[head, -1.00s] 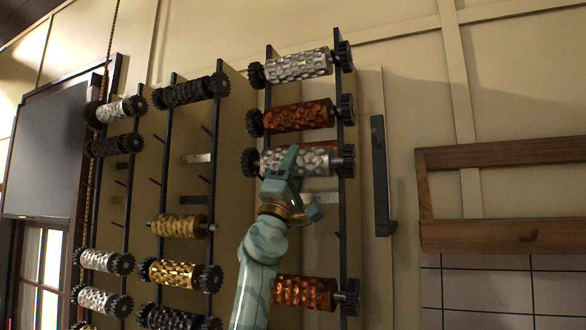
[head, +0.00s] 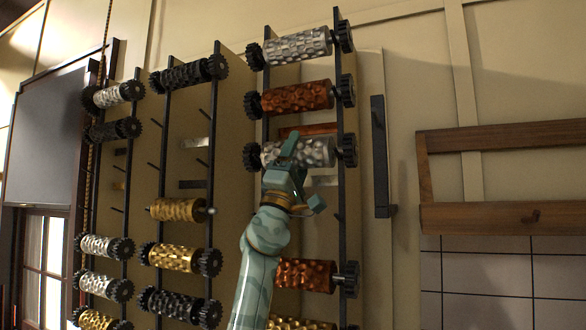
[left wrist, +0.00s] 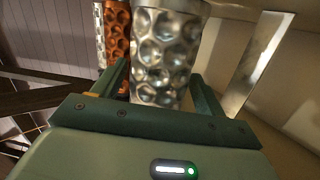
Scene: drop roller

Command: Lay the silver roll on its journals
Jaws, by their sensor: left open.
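The silver roll (head: 312,152), dimpled and shiny with a black gear at each end, lies about level across the right-hand rack, below a copper roll (head: 297,97). My left gripper (head: 284,155) is at the roll from below and in front, hiding part of its left half. In the left wrist view the silver roll (left wrist: 165,55) stands between the two spread fingers, which are open. I cannot tell whether its ends rest on the rack's pegs. My right gripper is not in view.
Another silver roll (head: 297,46) sits at the top of this rack. Two racks of rolls stand to the left, and a black handle bar (head: 379,157) is on the right. A wooden frame (head: 500,218) is farther right.

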